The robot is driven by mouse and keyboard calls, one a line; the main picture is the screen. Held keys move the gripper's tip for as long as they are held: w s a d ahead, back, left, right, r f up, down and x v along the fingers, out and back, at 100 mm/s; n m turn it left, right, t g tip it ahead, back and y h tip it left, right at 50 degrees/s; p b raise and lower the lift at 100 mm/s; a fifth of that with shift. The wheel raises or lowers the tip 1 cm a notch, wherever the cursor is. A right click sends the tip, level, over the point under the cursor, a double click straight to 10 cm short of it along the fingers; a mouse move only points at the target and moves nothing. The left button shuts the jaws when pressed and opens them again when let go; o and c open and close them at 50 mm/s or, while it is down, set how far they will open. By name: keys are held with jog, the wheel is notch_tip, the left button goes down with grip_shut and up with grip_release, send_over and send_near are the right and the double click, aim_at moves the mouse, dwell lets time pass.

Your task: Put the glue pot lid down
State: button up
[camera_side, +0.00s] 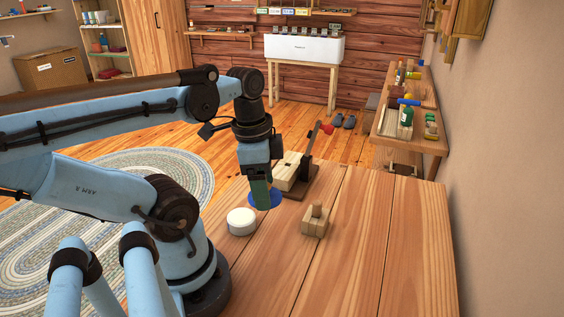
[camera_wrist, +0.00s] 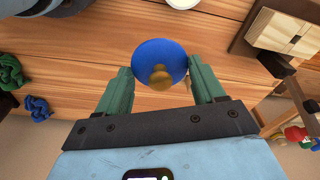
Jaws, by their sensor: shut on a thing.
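The glue pot lid is a blue disc with a brownish knob (camera_wrist: 160,62), seen in the wrist view between my green fingers. In the side view its blue edge (camera_side: 276,199) shows beside the fingertips. My gripper (camera_side: 262,202) is shut on it, above the pine table (camera_side: 374,240); I cannot tell the exact gap beneath. A white round pot-like thing (camera_side: 241,222) stands on the table just left of and nearer than the lid. Part of it shows at the top edge of the wrist view (camera_wrist: 184,3). Its inside is not visible.
A wooden block on a dark base (camera_side: 288,177) with a red-tipped lever (camera_side: 327,128) stands behind the lid. A small wooden block with a peg (camera_side: 316,221) sits to the right. The table's front and right are clear. A cluttered side bench (camera_side: 414,137) stands beyond.

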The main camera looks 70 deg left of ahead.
jog(key=s+d+f+m, duration=0.1)
jog(key=s+d+m, duration=0.15)
jog(key=d, duration=0.65)
jog(key=s+d+f+m, duration=0.1)
jog(key=d+m, duration=0.3)
jog(key=d, duration=0.4)
send_over(295, 266)
jog(key=shift+h, duration=0.4)
jog(key=f, duration=0.6)
jog(key=shift+s+a+f, duration=0.1)
jog(key=shift+a+f, duration=0.15)
jog(key=shift+f, duration=1.95)
jog(key=shift+f, duration=0.1)
jog(key=o, duration=1)
